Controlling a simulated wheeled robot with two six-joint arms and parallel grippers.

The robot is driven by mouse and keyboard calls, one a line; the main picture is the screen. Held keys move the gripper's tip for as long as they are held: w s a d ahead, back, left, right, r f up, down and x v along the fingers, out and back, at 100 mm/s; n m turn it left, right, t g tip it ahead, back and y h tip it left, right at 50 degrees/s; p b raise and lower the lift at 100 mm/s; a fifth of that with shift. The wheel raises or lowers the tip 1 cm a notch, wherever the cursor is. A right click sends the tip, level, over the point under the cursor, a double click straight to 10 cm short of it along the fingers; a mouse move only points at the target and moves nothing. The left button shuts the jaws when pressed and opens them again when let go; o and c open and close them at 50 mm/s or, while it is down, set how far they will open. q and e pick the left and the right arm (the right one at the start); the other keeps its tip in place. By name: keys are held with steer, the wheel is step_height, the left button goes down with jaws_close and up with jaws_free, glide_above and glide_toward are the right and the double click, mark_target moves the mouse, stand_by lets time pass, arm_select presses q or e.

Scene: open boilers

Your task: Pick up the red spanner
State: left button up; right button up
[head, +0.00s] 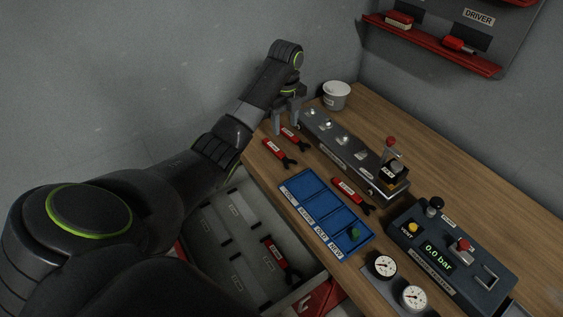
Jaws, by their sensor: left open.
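Several red spanners with black jaws and white labels are in the head view. One spanner (277,150) lies at the bench's left edge. Another spanner (292,136) lies just behind it, near my left gripper's fingers. A third spanner (348,188) lies between the blue tray and the metal block. A fourth spanner (278,255) lies in the open drawer below. I cannot tell which one the task names. My left gripper (286,120) is open, fingers down, at the far left end of the bench, with nothing visible between its fingers. My right gripper is out of view.
A blue compartment tray (312,191) holds a small green item. A long metal block (338,145) with fittings stands behind it. A white cup (336,95), a pressure console (452,258), gauges (414,298) and an open grey drawer (222,238) surround it. A red shelf (430,46) hangs behind.

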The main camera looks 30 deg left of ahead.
mark_target(282, 155)
arm_select(q)
step_height(282, 155, down, 3)
steer(key=shift+s+f+b, duration=0.1)
steer(key=shift+s+b, duration=0.05)
steer(key=shift+b, duration=0.75)
step_height(282, 155, down, 2)
steer(key=shift+f+p, duration=0.1)
steer(key=shift+p, duration=0.2)
steer(key=shift+a+f+p, duration=0.1)
steer(key=shift+f+p, duration=0.2)
steer(key=shift+f, duration=0.45)
steer(key=f, duration=0.1)
steer(key=f+p, duration=0.1)
steer(key=f, duration=0.1)
steer(key=shift+s+a+f, duration=0.2)
steer(key=shift+f, duration=0.1)
steer(key=shift+w+f, duration=0.1)
steer(key=shift+f, duration=0.4)
jaws_close()
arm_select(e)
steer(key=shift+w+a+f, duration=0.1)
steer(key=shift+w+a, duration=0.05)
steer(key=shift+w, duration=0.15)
